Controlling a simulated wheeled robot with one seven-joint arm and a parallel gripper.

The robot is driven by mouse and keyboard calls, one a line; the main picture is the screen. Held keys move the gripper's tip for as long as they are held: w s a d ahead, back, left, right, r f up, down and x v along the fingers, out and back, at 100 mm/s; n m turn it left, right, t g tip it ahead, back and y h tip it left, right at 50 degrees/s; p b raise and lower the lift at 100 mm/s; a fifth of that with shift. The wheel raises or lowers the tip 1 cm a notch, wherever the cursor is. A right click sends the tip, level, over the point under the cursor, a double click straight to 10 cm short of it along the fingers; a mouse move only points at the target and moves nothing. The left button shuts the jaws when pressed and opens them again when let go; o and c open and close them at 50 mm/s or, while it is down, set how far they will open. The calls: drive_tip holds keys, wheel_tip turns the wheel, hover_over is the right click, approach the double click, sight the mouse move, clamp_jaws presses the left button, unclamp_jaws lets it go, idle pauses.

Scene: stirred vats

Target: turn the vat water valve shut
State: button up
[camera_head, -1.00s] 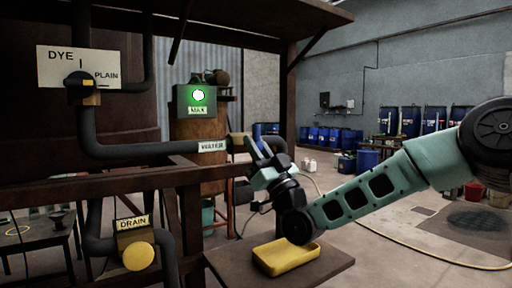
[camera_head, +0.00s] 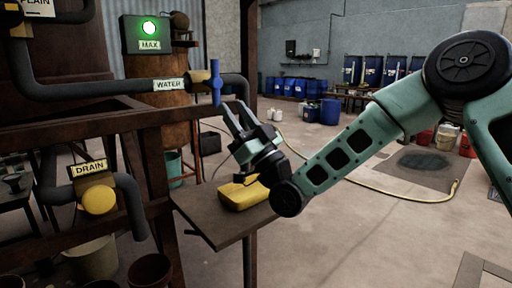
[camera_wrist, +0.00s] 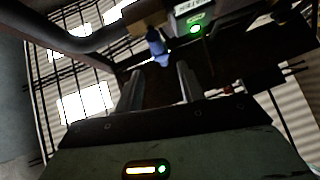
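The water valve is a brass body (camera_head: 199,78) on the dark pipe, right of the WATER label (camera_head: 169,85). Its blue lever handle (camera_head: 215,82) stands upright in the head view, crosswise to the pipe there. My gripper (camera_head: 234,104) is just below and right of the handle, its fingers pointing up. In the wrist view, my gripper (camera_wrist: 160,70) has its two fingers apart with nothing between them. The blue handle (camera_wrist: 157,47) lies beyond the fingertips, roughly in line with the gap. I see no contact.
A MAX box (camera_head: 147,35) shows a lit green lamp. The DRAIN valve has a round yellow knob (camera_head: 99,200). A rusty frame beam (camera_head: 90,126) runs below the pipe.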

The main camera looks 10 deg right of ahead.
drive_tip(key=b+v, duration=0.1)
drive_tip(key=v, duration=0.7)
drive_tip(key=shift+f, duration=0.15)
drive_tip(key=shift+d, duration=0.15)
drive_tip(key=s+a+f+n+g+h, duration=0.1)
drive_tip(key=s+a+f+g+h, duration=0.1)
drive_tip(key=f+g, duration=0.1)
drive_tip(key=s+a+f+n+g+h, duration=0.1)
drive_tip(key=s+a+f+g+h, duration=0.1)
drive_tip(key=a+f+g+h, duration=0.1)
drive_tip(key=s+a+f+g+h, duration=0.2)
drive_tip(key=a+f+g, duration=0.1)
drive_tip(key=f, duration=0.3)
drive_tip(key=shift+s+n+g+h, duration=0.2)
drive_tip(key=shift+n+g+h, duration=0.2)
drive_tip(key=shift+g, duration=0.3)
drive_tip(key=s+d+f+m+g+h, duration=0.25)
drive_tip(key=s+d+g+h, duration=0.2)
drive_tip(key=s+d, duration=0.55)
drive_tip(key=s+d+f+m+g+h, duration=0.1)
drive_tip(key=s+d+f+g+h, duration=0.35)
drive_tip(key=s, duration=0.95)
wheel_tip(320, 180, up, 16)
drive_tip(key=h+p, duration=0.1)
drive_tip(key=p, duration=1.3)
drive_tip(key=shift+d+r+p, duration=0.2)
drive_tip(key=shift+d+p, duration=0.2)
